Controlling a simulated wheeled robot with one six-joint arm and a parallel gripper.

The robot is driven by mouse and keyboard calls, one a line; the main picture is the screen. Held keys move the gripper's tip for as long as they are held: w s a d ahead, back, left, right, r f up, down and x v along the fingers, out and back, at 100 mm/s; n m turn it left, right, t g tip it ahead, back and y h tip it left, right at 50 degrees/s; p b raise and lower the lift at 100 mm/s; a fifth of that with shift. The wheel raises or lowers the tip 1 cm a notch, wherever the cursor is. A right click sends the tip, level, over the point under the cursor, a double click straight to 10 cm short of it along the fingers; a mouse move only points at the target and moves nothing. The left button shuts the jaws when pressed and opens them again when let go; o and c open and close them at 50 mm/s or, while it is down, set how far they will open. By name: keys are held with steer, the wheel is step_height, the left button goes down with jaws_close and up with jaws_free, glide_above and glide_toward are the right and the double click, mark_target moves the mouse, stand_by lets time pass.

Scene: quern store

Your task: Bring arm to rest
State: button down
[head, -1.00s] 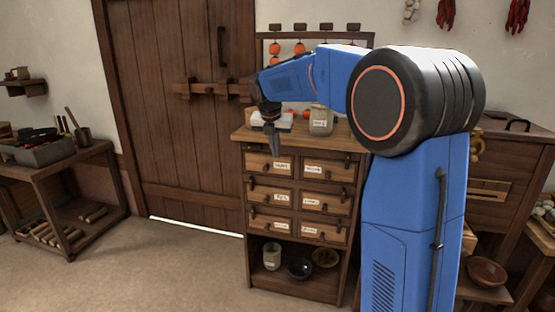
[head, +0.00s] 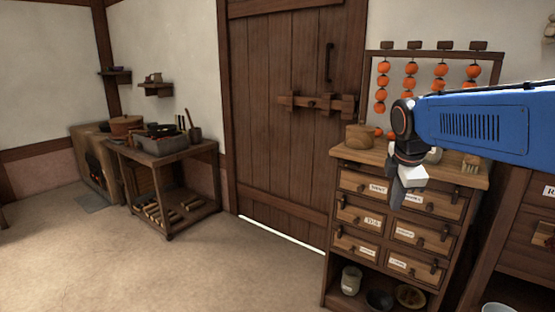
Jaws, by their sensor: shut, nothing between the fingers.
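My gripper (head: 397,195) hangs from the end of my blue arm (head: 480,122) on the right of the head view. Its fingers point down and are shut, with nothing seen between them. In the picture it lies in front of the upper drawers of a wooden drawer cabinet (head: 446,239). I cannot tell how far it is from the drawer fronts. My arm reaches in from the right edge and hides part of the cabinet top.
A closed wooden door (head: 290,130) with a bolt stands left of the cabinet. A low work table (head: 167,158) with tools stands further left, beside a stove (head: 95,160). Strings of orange fruit (head: 411,82) hang above the cabinet. The floor (head: 150,265) at front left is clear.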

steer(key=s+f+m, duration=0.4)
steer(key=s+m, duration=0.1)
steer(key=s, duration=0.3)
steer(key=s+a+f+m+y, duration=0.1)
steer(key=s+f+m, duration=0.3)
steer(key=s, duration=0.5)
steer(key=s+a+f+m, duration=0.1)
steer(key=s+f+m, duration=0.4)
steer(key=s+m, duration=0.3)
steer(key=shift+s+a+t, duration=0.2)
steer(key=shift+t, duration=0.2)
